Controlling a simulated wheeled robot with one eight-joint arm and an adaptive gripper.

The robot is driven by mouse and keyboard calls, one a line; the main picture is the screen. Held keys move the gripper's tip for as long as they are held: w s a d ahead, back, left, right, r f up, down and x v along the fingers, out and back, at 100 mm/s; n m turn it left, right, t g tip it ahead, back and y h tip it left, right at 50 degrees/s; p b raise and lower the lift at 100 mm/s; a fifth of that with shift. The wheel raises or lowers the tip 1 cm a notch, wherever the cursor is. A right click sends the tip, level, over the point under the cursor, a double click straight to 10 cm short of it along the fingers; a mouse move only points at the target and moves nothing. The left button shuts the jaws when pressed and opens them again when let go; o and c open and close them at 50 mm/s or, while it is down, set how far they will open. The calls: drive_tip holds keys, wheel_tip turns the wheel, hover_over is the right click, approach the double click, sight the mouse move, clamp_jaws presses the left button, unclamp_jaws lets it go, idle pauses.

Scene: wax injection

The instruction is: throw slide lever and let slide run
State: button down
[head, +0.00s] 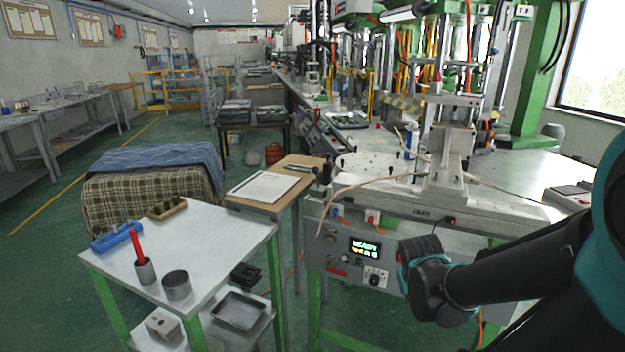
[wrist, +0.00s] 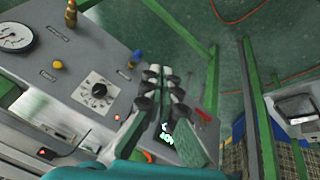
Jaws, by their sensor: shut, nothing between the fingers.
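The machine's control panel (head: 350,250) fills the front of the near bench in the head view. Its lit display (head: 364,247) reads "READY" in green above a smaller yellow line, and a black knob (head: 374,280) sits below. A small red piece (head: 337,272) shows at the panel's lower left; I cannot tell if it is the slide lever. In the wrist view my gripper (wrist: 163,78) is shut and empty, above the panel between the knob (wrist: 99,91) and a red piece (wrist: 203,115). The fingers partly cover the display (wrist: 166,133).
A round gauge (wrist: 15,37), a yellow button (wrist: 58,65) and a blue-and-yellow fitting (wrist: 135,58) stand on the panel. A metal side table (head: 200,250) with cups and a blue tool is at left. Green floor lies between the benches.

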sight(315, 172)
drive_tip(key=w+a+r+n+t+h, duration=0.2)
drive_tip(key=w+a+r+n+t, duration=0.25)
drive_tip(key=w, duration=0.45)
drive_tip(key=w+a+r+n+t+h, duration=0.3)
drive_tip(key=w+a+r, duration=0.15)
drive_tip(key=w, duration=0.55)
drive_tip(key=a+r+n+t+y, duration=0.1)
drive_tip(key=a+r+n+t, duration=0.2)
drive_tip(key=a, duration=0.8)
drive_tip(key=a+r+n+t+y, duration=0.2)
drive_tip(key=a+r+n+t, duration=0.1)
drive_tip(key=a, duration=0.9)
drive_tip(key=shift+w+n+t, duration=0.15)
drive_tip(key=shift+n+t, duration=0.6)
drive_tip(key=shift+t, duration=0.5)
drive_tip(key=shift+w+d, duration=0.1)
drive_tip(key=x, duration=1.3)
drive_tip(key=shift+w, duration=0.45)
drive_tip(key=shift+r, duration=0.15)
